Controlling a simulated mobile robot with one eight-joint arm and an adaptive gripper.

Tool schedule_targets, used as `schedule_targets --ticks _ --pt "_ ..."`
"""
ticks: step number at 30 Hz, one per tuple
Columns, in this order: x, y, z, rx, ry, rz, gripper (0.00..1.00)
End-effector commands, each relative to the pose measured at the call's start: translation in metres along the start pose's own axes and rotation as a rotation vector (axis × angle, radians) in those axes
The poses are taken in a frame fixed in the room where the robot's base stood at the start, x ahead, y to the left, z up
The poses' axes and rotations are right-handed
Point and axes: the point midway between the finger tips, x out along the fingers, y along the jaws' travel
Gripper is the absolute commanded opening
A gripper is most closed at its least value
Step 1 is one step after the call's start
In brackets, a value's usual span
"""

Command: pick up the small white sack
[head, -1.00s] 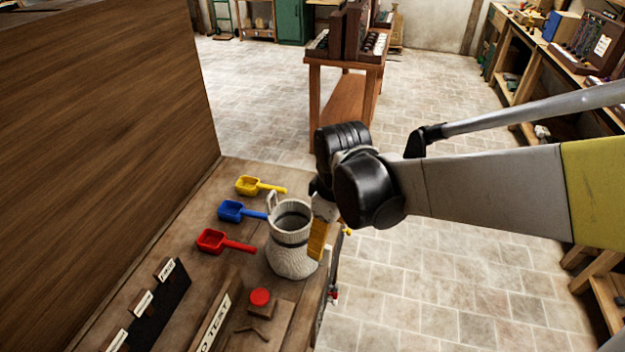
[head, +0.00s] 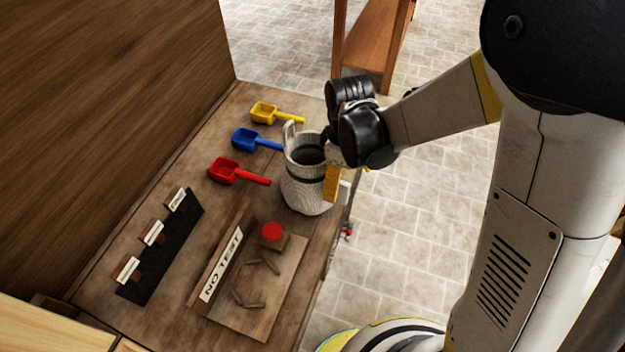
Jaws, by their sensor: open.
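The small white sack (head: 302,190) stands upright near the right edge of the wooden bench. It has an open dark top, a dark band and a loop at its upper left. My gripper (head: 333,182) is at the sack's right side, with a yellow finger part showing against the sack. The gripper is open. Its fingertips are partly hidden, and I cannot tell whether they touch the sack.
Yellow (head: 265,113), blue (head: 245,139) and red (head: 224,170) scoops lie left of the sack. A board (head: 226,317) with a "NO TEST" sign and red knob (head: 272,232) lies in front. A dark strip (head: 160,262) holds labels. A wooden wall (head: 110,120) borders the left.

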Motion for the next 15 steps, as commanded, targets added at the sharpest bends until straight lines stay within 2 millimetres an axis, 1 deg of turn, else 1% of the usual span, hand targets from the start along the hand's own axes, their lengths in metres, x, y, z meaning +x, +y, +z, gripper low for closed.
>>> schedule_targets --ticks 1,3,5,10,11,12,14,15 --pt "0.012 0.0 0.0 0.0 0.0 0.0 0.76" --pt "0.021 0.0 0.0 0.0 0.0 0.0 0.76" --pt "0.023 0.0 0.0 0.0 0.0 0.0 0.76" --pt "0.021 0.0 0.0 0.0 0.0 0.0 0.76" --pt "0.021 0.0 0.0 0.0 0.0 0.0 0.71" --pt "0.021 0.0 0.0 0.0 0.0 0.0 0.59" --pt "0.021 0.0 0.0 0.0 0.0 0.0 0.41" --pt "0.021 0.0 0.0 0.0 0.0 0.0 0.28"
